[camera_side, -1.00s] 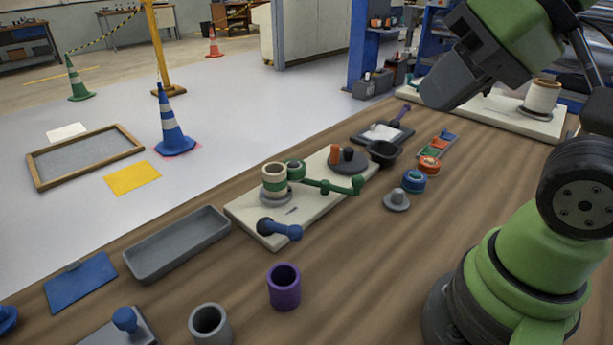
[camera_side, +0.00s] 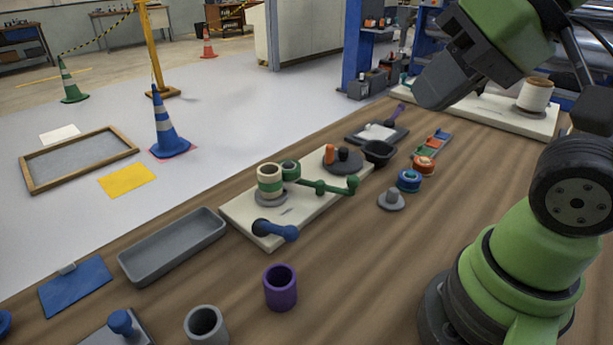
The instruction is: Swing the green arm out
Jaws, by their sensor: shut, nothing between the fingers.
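The green arm (camera_side: 322,187) is a thin green bar on the cream board (camera_side: 249,234). My gripper (camera_side: 432,98) is shut and empty, high at the upper right, well apart from the green arm. Its fingertips are hard to make out.
A blue lever (camera_side: 277,231) lies on the board's near end. A grey turntable (camera_side: 342,161) with an orange peg and a black bowl (camera_side: 379,152) are farther back. A grey tray (camera_side: 172,248) and purple cup (camera_side: 280,288) stand nearer.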

